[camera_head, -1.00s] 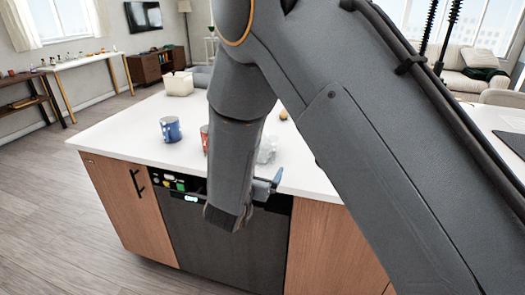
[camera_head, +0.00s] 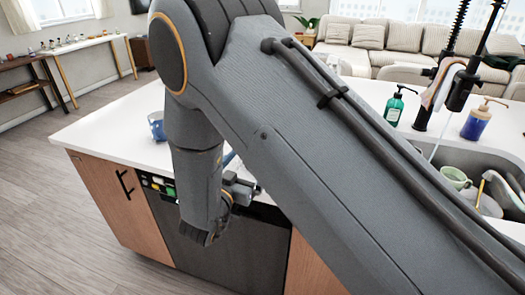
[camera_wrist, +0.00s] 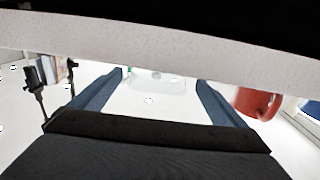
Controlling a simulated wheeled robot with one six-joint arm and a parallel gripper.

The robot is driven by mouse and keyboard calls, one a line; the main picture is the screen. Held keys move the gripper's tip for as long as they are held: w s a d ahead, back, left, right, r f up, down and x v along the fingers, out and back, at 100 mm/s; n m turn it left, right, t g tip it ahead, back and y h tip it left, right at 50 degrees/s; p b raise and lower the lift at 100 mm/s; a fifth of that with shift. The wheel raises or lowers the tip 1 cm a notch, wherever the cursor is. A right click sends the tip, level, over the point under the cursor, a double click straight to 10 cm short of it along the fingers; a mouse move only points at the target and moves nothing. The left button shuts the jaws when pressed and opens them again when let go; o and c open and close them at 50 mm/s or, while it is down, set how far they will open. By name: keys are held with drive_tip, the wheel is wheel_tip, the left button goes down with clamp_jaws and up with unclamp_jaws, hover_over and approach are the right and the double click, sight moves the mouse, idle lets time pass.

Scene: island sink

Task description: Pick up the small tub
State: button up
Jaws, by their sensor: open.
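A clear, pale container that looks like the small tub (camera_wrist: 158,82) shows in the wrist view, beyond and between my fingertips. Its outline is faint against the white countertop, and no contact is visible. My gripper (camera_wrist: 160,76) is open, with one blue finger at each side. In the head view my gripper (camera_head: 238,182) is partly hidden behind my arm, near the counter's front edge above the dark dishwasher. The tub is hidden behind my arm in that view.
A red cup (camera_wrist: 257,103) stands right of my fingers in the wrist view. A blue cup (camera_head: 157,126) is on the white counter (camera_head: 105,128). A green soap bottle (camera_head: 395,107), blue dispenser (camera_head: 477,122) and sink with a green mug (camera_head: 455,177) lie right.

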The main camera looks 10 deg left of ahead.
drive_tip(key=shift+w+d+p, duration=0.25)
drive_tip(key=shift+w+p, duration=0.3)
drive_tip(key=shift+w, duration=0.7)
drive_tip(key=shift+w+d+p, duration=0.25)
drive_tip(key=shift+w+p, duration=0.25)
drive_tip(key=shift+w, duration=0.8)
drive_tip(key=shift+w+d+p, duration=0.25)
drive_tip(key=shift+w+p, duration=0.3)
drive_tip(key=shift+w, duration=0.7)
drive_tip(key=c, duration=1.1)
drive_tip(key=shift+r, duration=0.1)
drive_tip(key=shift+c, duration=0.2)
